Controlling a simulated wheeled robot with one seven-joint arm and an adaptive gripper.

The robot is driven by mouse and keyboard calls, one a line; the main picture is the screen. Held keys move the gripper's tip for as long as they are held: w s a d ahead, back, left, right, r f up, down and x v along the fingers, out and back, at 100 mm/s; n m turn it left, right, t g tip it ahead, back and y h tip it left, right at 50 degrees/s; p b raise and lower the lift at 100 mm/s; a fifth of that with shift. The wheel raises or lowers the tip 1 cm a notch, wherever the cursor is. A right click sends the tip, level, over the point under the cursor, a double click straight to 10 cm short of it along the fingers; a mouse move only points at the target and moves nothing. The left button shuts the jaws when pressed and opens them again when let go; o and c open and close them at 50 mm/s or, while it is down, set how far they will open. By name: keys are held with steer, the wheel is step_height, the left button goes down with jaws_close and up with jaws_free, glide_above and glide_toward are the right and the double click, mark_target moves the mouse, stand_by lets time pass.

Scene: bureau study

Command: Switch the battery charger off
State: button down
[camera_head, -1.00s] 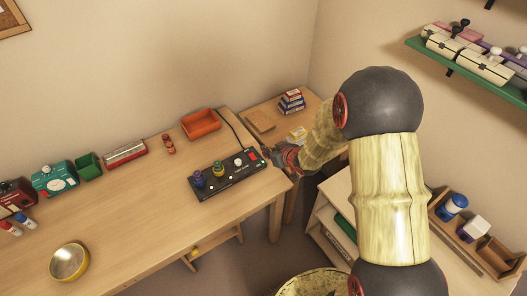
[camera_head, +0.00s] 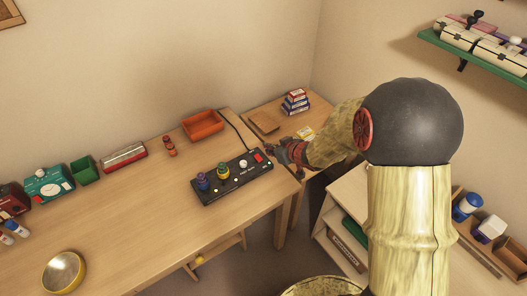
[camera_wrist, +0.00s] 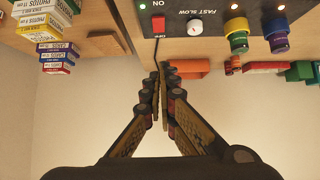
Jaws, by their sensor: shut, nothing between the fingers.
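The battery charger (camera_head: 226,187) is a black box on the desk's right part. Its red switch (camera_head: 258,157) is at the right end; the wrist view shows the switch (camera_wrist: 158,24) between the ON and OFF labels, with a small green light lit by ON. A white FAST/SLOW knob (camera_wrist: 194,27) sits beside it. A green-and-yellow cylinder (camera_wrist: 237,36) and a blue-and-purple one (camera_wrist: 278,36) stand on the charger. My gripper (camera_head: 270,150) is at the charger's right end; in the wrist view its closed fingertips (camera_wrist: 161,73) are empty and appear apart from the switch.
An orange tray (camera_head: 203,126) and a red-and-silver device (camera_head: 124,158) stand behind the charger. A cable runs from its back. Stacked small boxes (camera_head: 295,101) are on the side table (camera_head: 263,107). The desk's front middle (camera_head: 150,220) is clear.

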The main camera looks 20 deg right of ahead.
steer(key=b, duration=0.4)
glide_above(257, 157)
steer(key=s, duration=0.1)
steer(key=f, duration=0.6)
steer(key=shift+s+d+f, duration=0.1)
steer(key=shift+d+f, duration=0.05)
steer(key=shift+d, duration=0.15)
step_height(257, 157, down, 2)
steer(key=shift+f+b, duration=0.1)
steer(key=shift+b, duration=0.7)
steer(key=shift+w+f+b, duration=0.2)
steer(key=shift+f+b, duration=0.15)
steer(key=shift+f, duration=0.3)
steer(key=shift+r+p, duration=0.1)
steer(key=shift+p, duration=1.05)
steer(key=g+p, duration=0.1)
steer(key=p, duration=0.2)
steer(key=shift+w+a, duration=0.1)
steer(key=shift+w, duration=0.1)
steer(key=shift+f, duration=0.5)
steer(key=shift+s, duration=0.15)
steer(key=shift+s+d+f, duration=0.15)
steer(key=shift+s, duration=0.25)
steer(key=shift+s+d+f, duration=0.1)
steer(key=shift+s, duration=0.25)
